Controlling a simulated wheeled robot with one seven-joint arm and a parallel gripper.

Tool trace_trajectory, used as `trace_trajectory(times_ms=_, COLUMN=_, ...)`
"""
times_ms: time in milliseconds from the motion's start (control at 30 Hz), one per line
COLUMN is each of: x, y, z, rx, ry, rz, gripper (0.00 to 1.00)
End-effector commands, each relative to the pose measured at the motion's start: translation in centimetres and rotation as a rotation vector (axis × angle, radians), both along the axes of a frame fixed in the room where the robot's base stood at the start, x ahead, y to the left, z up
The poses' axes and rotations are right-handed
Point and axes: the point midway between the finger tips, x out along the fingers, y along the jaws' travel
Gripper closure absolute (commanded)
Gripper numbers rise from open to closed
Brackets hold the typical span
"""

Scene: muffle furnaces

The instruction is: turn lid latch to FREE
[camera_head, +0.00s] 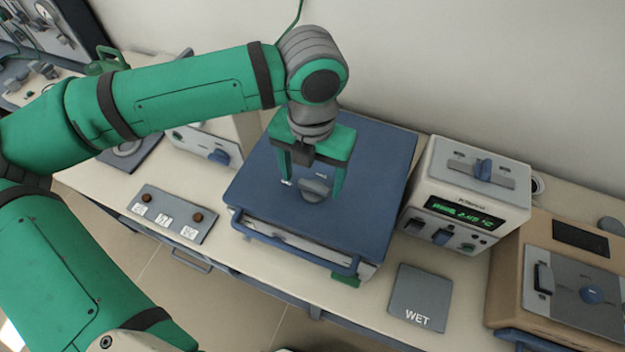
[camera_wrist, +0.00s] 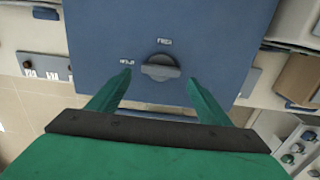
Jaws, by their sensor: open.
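The lid latch (camera_head: 315,189) is a grey round knob with a raised grip bar, on top of the blue furnace lid (camera_head: 375,165). In the wrist view the latch (camera_wrist: 160,67) has the label FREE above it and a label that seems to read HELD at its left. Its bar lies roughly crosswise, in line with the left label rather than FREE. My gripper (camera_head: 311,187) points down over the lid with its green fingers apart. In the wrist view the fingers of my gripper (camera_wrist: 158,80) stand on either side of the latch, with visible gaps. Contact is not seen.
A blue handle bar (camera_head: 295,243) runs along the lid's front edge. A white controller (camera_head: 468,195) with a green display stands at right, beside a grey WET plate (camera_head: 418,297) and a tan unit (camera_head: 560,285). A grey button panel (camera_head: 168,213) lies at left.

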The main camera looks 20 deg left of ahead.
Motion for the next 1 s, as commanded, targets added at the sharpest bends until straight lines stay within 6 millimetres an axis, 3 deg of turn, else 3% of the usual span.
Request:
trace_trajectory(times_ms=200, x=0.0, y=-0.1, z=-1.9, rx=0.000, ry=0.001, rz=-0.001, gripper=0.28)
trace_trajectory(times_ms=533, x=0.0, y=-0.1, z=-2.2, rx=0.000, ry=0.000, rz=-0.001, gripper=0.28)
trace_trajectory(times_ms=700, x=0.0, y=-0.1, z=-2.2, rx=0.000, ry=0.000, rz=-0.001, gripper=0.66)
trace_trajectory(times_ms=733, x=0.0, y=-0.1, z=-2.2, rx=0.000, ry=0.000, rz=-0.001, gripper=0.69)
trace_trajectory(times_ms=1000, x=0.0, y=-0.1, z=-2.2, rx=0.000, ry=0.000, rz=-0.020, gripper=0.69)
